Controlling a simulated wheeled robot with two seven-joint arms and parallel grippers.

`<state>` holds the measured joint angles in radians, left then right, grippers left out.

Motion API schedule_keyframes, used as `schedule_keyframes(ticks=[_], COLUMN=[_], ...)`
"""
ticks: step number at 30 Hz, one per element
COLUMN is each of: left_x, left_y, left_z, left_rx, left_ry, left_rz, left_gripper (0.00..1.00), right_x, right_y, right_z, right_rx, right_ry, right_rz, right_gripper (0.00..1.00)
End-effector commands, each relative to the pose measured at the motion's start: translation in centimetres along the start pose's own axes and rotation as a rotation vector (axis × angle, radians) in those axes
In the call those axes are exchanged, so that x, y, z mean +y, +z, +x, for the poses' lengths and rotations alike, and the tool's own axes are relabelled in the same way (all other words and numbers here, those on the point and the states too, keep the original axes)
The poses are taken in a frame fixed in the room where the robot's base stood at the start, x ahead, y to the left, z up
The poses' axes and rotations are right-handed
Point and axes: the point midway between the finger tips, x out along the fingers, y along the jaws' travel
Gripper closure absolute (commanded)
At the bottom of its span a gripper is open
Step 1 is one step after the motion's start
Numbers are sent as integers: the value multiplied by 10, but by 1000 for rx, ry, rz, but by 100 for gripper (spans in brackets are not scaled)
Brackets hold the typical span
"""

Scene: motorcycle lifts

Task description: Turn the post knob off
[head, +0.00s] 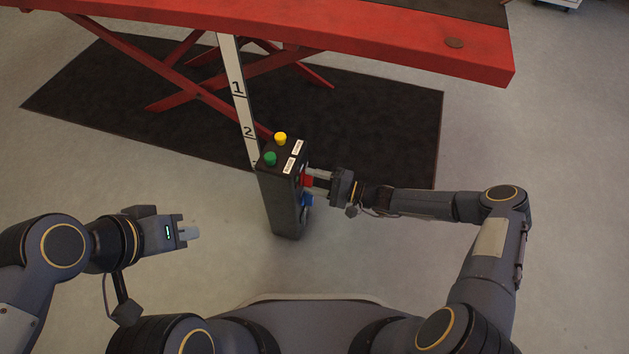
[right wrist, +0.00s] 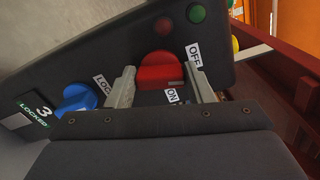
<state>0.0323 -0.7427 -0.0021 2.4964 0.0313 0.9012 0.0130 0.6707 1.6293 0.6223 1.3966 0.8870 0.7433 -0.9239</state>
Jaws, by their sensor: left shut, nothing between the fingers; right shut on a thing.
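The dark control post (head: 283,207) stands on the floor in the head view. Its red knob (head: 307,181) is on the side facing my right arm; the right wrist view shows the red knob (right wrist: 158,72) close up, between an OFF label (right wrist: 194,54) and an ON label (right wrist: 173,96). My right gripper (head: 311,179) is shut on the red knob, one finger on each side of it. Which label the knob points to is hard to tell. My left gripper (head: 190,233) is shut and empty, left of the post and apart from it.
A blue knob (right wrist: 79,98) sits beside the red one, near a LOCKED label. Green (head: 270,158) and yellow (head: 280,138) buttons top the post. The red lift (head: 400,48) stands behind on a dark mat (head: 80,95). Floor between my left gripper and the post is clear.

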Motion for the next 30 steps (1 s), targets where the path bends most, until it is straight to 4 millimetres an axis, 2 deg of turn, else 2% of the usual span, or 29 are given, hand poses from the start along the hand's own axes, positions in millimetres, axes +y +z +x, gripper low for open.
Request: schedule_keyframes(ticks=[12, 30], left_x=[-2, -2], left_y=[2, 2], left_z=[3, 4], left_rx=[0, 0], left_ry=[0, 0], left_rz=[0, 0], left_gripper=[100, 100], right_x=[2, 3], right_y=[0, 0], right_z=[0, -1], right_rx=[0, -1], right_ry=[1, 3], right_rz=[-244, -302], right_gripper=[76, 76])
